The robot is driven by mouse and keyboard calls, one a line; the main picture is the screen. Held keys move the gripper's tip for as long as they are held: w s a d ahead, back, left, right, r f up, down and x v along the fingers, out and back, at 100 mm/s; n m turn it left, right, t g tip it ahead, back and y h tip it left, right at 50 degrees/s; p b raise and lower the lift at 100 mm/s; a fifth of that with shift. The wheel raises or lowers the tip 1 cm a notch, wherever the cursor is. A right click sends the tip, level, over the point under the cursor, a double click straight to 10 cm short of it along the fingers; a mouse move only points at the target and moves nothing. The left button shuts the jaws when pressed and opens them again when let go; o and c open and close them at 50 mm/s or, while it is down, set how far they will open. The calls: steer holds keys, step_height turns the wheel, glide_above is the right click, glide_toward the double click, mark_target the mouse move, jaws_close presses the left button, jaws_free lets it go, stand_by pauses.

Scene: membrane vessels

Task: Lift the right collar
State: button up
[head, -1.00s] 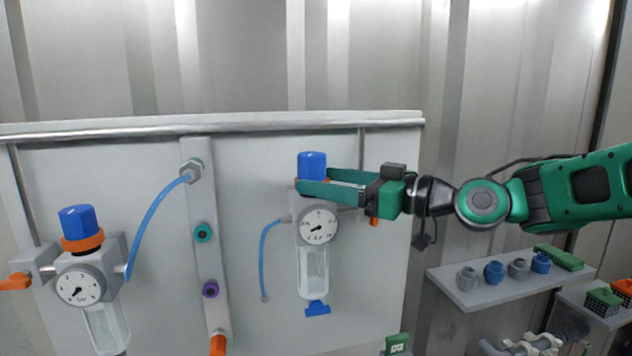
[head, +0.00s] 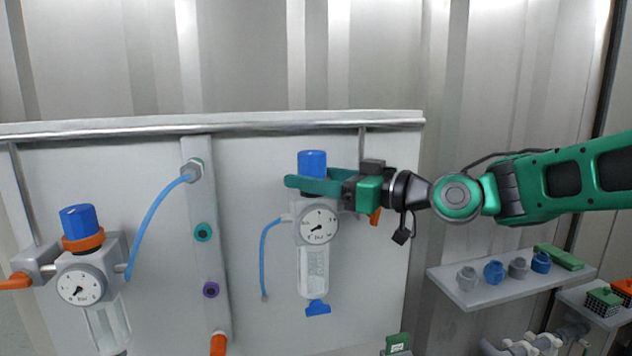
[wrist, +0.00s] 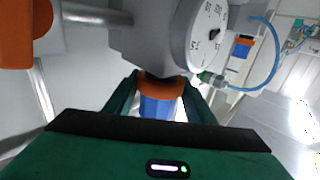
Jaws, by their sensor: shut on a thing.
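The right regulator (head: 318,228) is mounted on the grey panel, with a blue knob (head: 312,162) on top, a round gauge and a clear bowl below. The right collar (wrist: 162,84) is an orange ring at the base of the blue knob, and it shows in the wrist view between my two fingers. In the head view my green finger hides the collar. My gripper (head: 308,186) reaches in from the right, level with the collar, and is shut on it. The wrist view also shows the blue knob (wrist: 158,107) between the fingers.
The left regulator (head: 82,285) has its own blue knob and orange collar (head: 83,241). Blue tubes (head: 152,225) run beside both regulators. A shelf (head: 500,285) with several fittings is at lower right. An orange handle (head: 375,216) sits just below my gripper.

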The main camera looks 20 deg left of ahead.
steer(key=shift+w+r, duration=0.1)
steer(key=shift+r, duration=0.6)
steer(key=o, duration=1.5)
steer(key=shift+d+f, duration=0.1)
steer(key=shift+d, duration=0.45)
steer(key=v, duration=1)
steer(key=shift+a, duration=0.1)
